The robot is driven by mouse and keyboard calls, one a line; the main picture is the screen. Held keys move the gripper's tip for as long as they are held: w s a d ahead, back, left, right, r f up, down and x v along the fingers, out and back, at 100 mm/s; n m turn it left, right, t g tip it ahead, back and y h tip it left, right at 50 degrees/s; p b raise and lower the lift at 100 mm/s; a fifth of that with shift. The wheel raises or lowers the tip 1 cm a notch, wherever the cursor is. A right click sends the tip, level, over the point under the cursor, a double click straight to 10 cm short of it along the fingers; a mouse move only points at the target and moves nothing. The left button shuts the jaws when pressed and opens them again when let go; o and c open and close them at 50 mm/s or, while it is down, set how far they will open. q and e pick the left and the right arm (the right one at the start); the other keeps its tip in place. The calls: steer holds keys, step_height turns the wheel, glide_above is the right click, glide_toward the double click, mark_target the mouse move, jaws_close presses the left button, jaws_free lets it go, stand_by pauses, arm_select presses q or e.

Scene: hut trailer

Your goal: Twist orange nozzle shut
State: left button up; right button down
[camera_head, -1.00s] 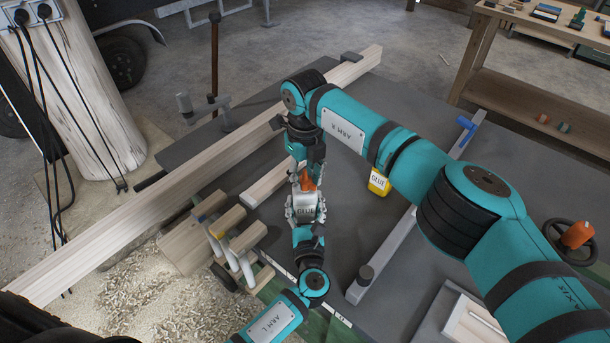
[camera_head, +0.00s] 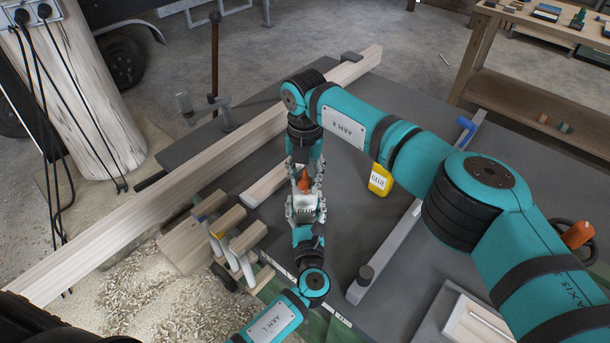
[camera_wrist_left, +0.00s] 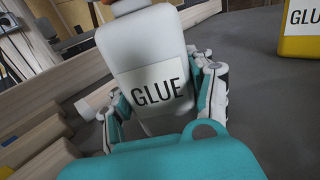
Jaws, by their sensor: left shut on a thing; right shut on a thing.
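A white glue bottle (camera_head: 305,203) with a GLUE label stands upright over the grey bench, with an orange nozzle (camera_head: 304,181) on top. My left gripper (camera_head: 305,212) is shut around the bottle's body from the near side. In the left wrist view the bottle (camera_wrist_left: 150,70) fills the middle, between the fingers, and its nozzle is cut off at the top. My right gripper (camera_head: 305,179) comes down from above and is shut on the orange nozzle, with a finger on each side. The fingers hide part of the nozzle.
A yellow glue bottle (camera_head: 380,180) stands to the right, close to my right arm. A long timber beam (camera_head: 190,185) crosses the bench at the left. Mallets (camera_head: 235,245) hang at the near left edge. A grey clamp bar (camera_head: 388,250) lies right of the bottle.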

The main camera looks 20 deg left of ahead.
steer(key=shift+m, duration=0.4)
steer(key=c, duration=1)
jaws_free()
steer(key=shift+o, duration=0.2)
step_height(320, 180, up, 12)
arm_select(q)
steer(key=o, duration=1.7)
